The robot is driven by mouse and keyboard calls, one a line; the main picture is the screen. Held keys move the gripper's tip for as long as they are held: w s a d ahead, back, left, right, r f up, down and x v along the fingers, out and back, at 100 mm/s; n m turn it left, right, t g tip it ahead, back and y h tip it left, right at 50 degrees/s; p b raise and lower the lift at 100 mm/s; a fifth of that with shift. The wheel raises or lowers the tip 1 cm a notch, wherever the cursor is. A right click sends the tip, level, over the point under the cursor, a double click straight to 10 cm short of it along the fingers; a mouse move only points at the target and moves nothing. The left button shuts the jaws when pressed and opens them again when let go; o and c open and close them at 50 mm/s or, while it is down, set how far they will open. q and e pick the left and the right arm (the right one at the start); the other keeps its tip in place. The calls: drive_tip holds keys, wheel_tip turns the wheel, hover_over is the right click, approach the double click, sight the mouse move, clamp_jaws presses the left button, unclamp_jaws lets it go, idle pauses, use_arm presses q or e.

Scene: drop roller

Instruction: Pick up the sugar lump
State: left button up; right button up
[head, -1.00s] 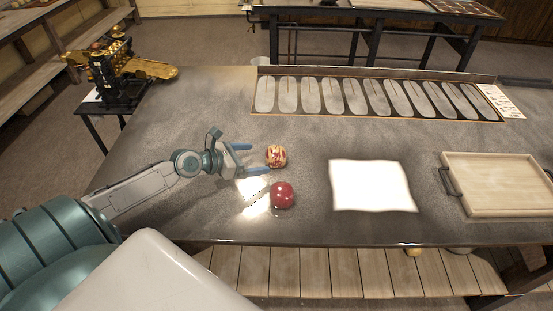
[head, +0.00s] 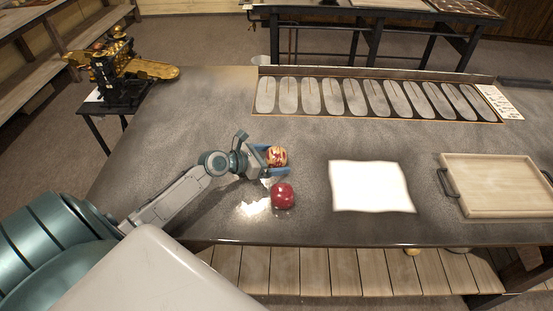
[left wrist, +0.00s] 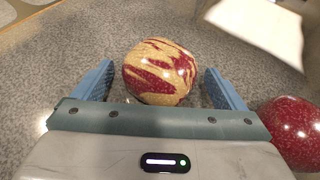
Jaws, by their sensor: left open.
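A round lump with red and cream streaks (head: 278,155) lies on the dark table; it also shows in the left wrist view (left wrist: 160,72). A plain glossy red lump (head: 283,196) lies just in front of it, and at the right edge of the left wrist view (left wrist: 294,132). I cannot tell from looks alone which one the task calls the sugar lump. My left gripper (head: 270,160) is open, its blue fingers on either side of the streaked lump. In the left wrist view gaps show between the lump and both fingers. My right gripper is not in view.
A white sheet (head: 371,186) lies right of the lumps, then a wooden tray (head: 500,208) with dark handles. A rack of oval plates (head: 380,98) runs along the table's back. A black and gold machine (head: 117,72) stands at the left.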

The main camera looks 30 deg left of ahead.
use_arm(q)
drive_tip(key=c, duration=1.2)
drive_tip(key=shift+r, duration=0.15)
